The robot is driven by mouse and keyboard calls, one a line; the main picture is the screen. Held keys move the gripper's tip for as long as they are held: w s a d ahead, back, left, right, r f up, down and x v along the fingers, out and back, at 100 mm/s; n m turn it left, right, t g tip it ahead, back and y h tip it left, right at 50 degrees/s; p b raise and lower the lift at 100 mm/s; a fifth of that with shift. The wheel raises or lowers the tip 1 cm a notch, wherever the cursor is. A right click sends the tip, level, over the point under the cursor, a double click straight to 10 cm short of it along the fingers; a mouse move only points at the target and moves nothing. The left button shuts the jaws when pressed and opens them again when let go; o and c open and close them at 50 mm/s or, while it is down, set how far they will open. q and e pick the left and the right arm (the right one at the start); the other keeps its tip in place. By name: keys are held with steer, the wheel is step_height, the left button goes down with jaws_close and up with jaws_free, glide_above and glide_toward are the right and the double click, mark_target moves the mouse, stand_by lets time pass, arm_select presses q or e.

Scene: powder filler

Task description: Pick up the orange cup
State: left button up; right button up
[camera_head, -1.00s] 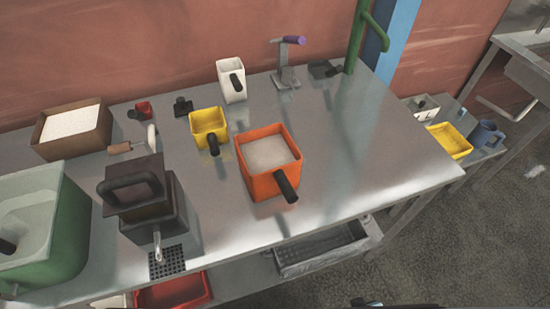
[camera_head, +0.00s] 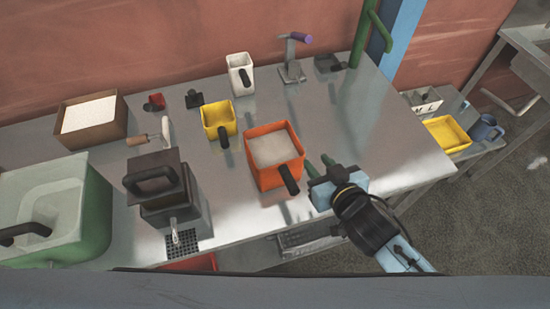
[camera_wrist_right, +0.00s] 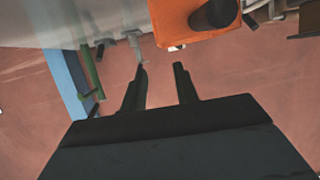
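The orange cup (camera_head: 262,174) is a square box-shaped container with pale powder inside and a black handle (camera_head: 290,180) pointing to the front right. It stands upright on the metal table (camera_head: 380,140). My right gripper (camera_head: 320,164) is just right of the cup and its handle, apart from both. Its two fingers are spread with nothing between them. In the right wrist view, the open fingers (camera_wrist_right: 160,68) point toward the scene, and the orange cup (camera_wrist_right: 172,25) with its handle (camera_wrist_right: 214,14) is at the top. My left gripper is out of view.
A yellow cup (camera_head: 212,122) and a white cup (camera_head: 240,80) stand behind the orange cup. A dark machine (camera_head: 165,190) and a green container (camera_head: 85,215) are at left. A stand with a purple handle (camera_head: 292,65) is at the back.

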mark_target(298, 141)
steer(key=x, duration=1.2)
steer(key=shift+w+a+f, duration=0.1)
steer(key=shift+w+a, duration=0.15)
steer(key=shift+w, duration=0.05)
steer(key=shift+c, duration=0.3)
jaws_close()
stand_by(0.8)
